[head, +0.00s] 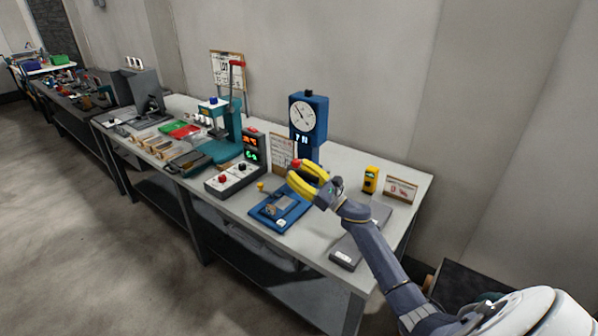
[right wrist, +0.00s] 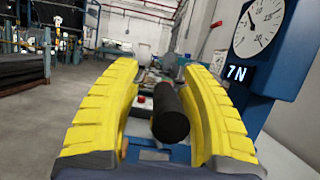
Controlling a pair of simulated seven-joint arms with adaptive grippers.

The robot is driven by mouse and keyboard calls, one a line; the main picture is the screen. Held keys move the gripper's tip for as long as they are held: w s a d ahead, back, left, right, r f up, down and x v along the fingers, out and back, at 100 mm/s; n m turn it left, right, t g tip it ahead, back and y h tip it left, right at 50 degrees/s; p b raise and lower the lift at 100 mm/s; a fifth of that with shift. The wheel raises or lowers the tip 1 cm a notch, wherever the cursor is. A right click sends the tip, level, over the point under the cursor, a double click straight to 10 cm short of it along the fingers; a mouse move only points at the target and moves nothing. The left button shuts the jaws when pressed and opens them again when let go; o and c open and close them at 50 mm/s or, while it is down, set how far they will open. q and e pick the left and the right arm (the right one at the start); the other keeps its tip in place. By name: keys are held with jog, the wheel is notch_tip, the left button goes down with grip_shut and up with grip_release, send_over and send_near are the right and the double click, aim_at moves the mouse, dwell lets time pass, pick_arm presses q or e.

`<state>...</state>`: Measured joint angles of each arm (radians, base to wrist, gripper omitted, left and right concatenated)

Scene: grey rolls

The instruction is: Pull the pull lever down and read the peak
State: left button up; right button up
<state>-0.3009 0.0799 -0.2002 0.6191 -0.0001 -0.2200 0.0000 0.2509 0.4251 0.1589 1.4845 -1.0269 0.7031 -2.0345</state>
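The blue test stand (head: 311,142) has a round white dial (head: 302,117) with a dark needle, and a small lit display below it. The dial (right wrist: 262,22) and the display (right wrist: 241,72), which seems to read 7 N, also show in the right wrist view. My right gripper (head: 300,178) is in front of the stand, its yellow fingers apart. In the right wrist view, a black cylindrical handle (right wrist: 171,112), likely the pull lever's grip, lies between the open fingers, nearer the right one. A red ball (head: 297,163) shows by the fingers. My left gripper is not in view.
The stand's blue base (head: 278,212) is below my gripper. A control box with red and white knobs (head: 233,178) and a teal press (head: 232,120) are to the left. A yellow device (head: 370,180) and a small sign (head: 400,190) are to the right.

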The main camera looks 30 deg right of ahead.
jog(key=shift+f, duration=0.35)
jog(key=v, duration=1.1)
jog(key=shift+s+d, duration=0.2)
jog(key=shift+s, duration=0.25)
jog(key=shift+r, duration=0.15)
